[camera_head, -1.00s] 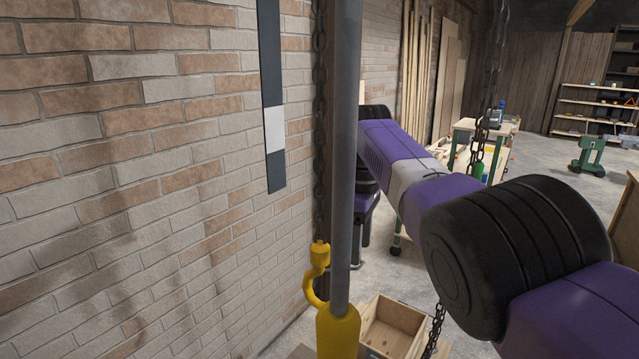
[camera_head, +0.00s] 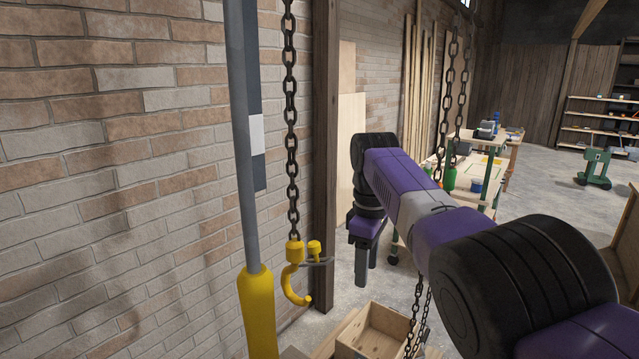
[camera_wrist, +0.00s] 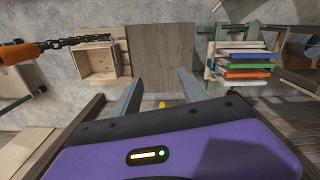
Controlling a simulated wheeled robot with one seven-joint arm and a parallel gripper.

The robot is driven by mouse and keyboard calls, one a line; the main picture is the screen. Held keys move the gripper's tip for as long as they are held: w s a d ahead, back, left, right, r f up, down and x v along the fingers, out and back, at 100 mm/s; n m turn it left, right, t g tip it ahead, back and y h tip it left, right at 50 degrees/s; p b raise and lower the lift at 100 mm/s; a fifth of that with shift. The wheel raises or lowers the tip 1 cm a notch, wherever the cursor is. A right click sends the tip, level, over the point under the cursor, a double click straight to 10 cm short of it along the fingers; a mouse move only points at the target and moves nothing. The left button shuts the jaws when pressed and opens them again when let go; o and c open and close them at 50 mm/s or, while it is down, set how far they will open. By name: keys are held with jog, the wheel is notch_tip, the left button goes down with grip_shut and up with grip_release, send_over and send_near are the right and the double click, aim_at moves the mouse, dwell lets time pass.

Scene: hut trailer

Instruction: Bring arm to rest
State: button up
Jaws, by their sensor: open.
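My gripper (camera_head: 366,262) hangs at the end of my purple and black arm in the head view, its grey fingers pointing down. In the wrist view my gripper (camera_wrist: 158,92) has its two grey fingers spread wide apart with nothing held between them. A small yellow thing shows between the fingers, lower down; I cannot tell what it is. The arm reaches out from the lower right, with the gripper in the air to the right of a wooden post.
A yellow hook (camera_head: 294,272) on a chain and a grey pole with a yellow end (camera_head: 257,310) hang left of my gripper, near the brick wall. An open wooden box (camera_head: 375,335) lies below. A workbench (camera_head: 480,165) stands behind. Stacked coloured items (camera_wrist: 245,62) show in the wrist view.

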notch_tip(320, 180, down, 31)
jog(key=s+a+m+t+y+b, duration=0.2)
jog(key=a+t, duration=0.1)
jog(key=s+d+f+m+t+b, duration=0.2)
jog(key=s+f+m+t, duration=0.2)
jog(key=s+f, duration=1.25)
jog(key=s+d+r+m+t+b, duration=0.1)
jog(key=s+d+r+m+t, duration=0.15)
jog(key=s, duration=0.95)
jog(key=s+d+r+m+t+b, duration=0.1)
jog(key=s+d+r+m+t, duration=0.2)
jog(key=s, duration=0.9)
jog(key=s+d+r+t+h, duration=0.1)
jog(key=s+d+r, duration=0.2)
jog(key=s+r, duration=0.4)
jog(key=s+d+r+m+t+b, duration=0.1)
jog(key=s+r, duration=0.5)
jog(key=r, duration=0.9)
jog(key=shift+s+d+h, duration=0.35)
jog(key=shift+d+h, duration=0.05)
jog(key=shift+d, duration=0.5)
